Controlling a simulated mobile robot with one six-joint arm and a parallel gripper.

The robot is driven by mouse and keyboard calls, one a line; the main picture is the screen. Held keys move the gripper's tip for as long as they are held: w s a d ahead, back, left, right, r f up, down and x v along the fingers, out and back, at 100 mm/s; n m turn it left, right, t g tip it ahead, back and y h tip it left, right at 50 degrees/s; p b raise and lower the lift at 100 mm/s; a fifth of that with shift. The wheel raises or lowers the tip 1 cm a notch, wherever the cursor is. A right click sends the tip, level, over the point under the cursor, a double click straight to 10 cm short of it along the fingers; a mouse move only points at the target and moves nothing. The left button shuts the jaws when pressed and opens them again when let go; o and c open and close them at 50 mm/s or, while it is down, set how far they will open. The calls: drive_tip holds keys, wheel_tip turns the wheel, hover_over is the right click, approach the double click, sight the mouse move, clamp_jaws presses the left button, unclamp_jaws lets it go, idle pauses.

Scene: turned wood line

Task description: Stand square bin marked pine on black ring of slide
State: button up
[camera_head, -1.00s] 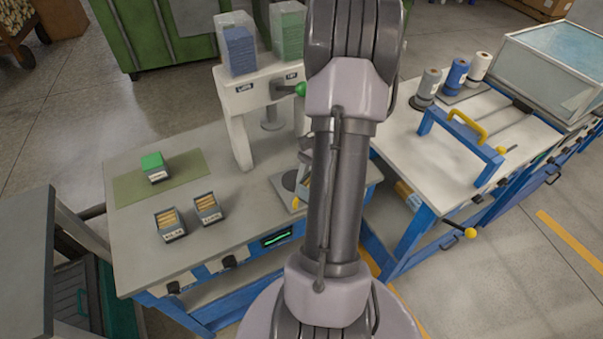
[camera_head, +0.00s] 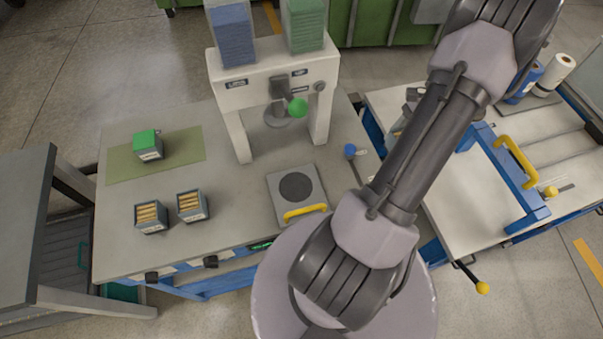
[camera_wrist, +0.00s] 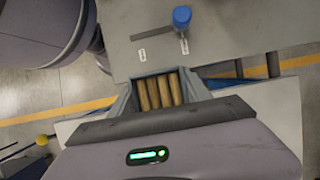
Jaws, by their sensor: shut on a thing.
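In the wrist view, my gripper (camera_wrist: 165,125) is shut on a square grey bin (camera_wrist: 126,101) holding several wooden rods. The side of the bin that could carry a label is hidden, so I cannot read its mark. In the head view, the black ring (camera_head: 296,187) lies bare on the light slide plate (camera_head: 281,208), behind its yellow handle (camera_head: 305,212). My arm hides most of the gripper in the head view; it is to the right of the slide, near the gap between the benches.
Two grey bins of wooden pieces (camera_head: 150,229) (camera_head: 192,218) stand left of the slide. A green-topped bin (camera_head: 148,155) stands on a green mat (camera_head: 186,146). A white press frame (camera_head: 236,97) with a green-knobbed lever (camera_head: 297,107) rises behind the slide. A blue knob (camera_head: 350,150) stands at right.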

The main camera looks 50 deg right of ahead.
drive_tip(key=w+a+b, duration=0.2)
drive_tip(key=w+a, duration=0.3)
drive_tip(key=a, duration=0.3)
drive_tip(key=w+a+b, duration=0.3)
drive_tip(key=w+a, duration=0.2)
drive_tip(key=a, duration=0.4)
drive_tip(key=w+a+b, duration=0.2)
drive_tip(key=w+a, duration=0.3)
drive_tip(key=a, duration=0.3)
drive_tip(key=shift+w+a, duration=0.15)
drive_tip(key=shift+a, duration=0.05)
drive_tip(key=shift+w+a+f+b, duration=0.1)
drive_tip(key=shift+a+f+b, duration=0.15)
drive_tip(key=shift+b, duration=0.35)
wheel_tip(320, 180, down, 4)
drive_tip(key=b, duration=0.3)
drive_tip(key=shift+d+r, duration=0.1)
drive_tip(key=shift+r, duration=0.4)
drive_tip(key=shift+f, duration=0.2)
drive_tip(key=o, duration=1.5)
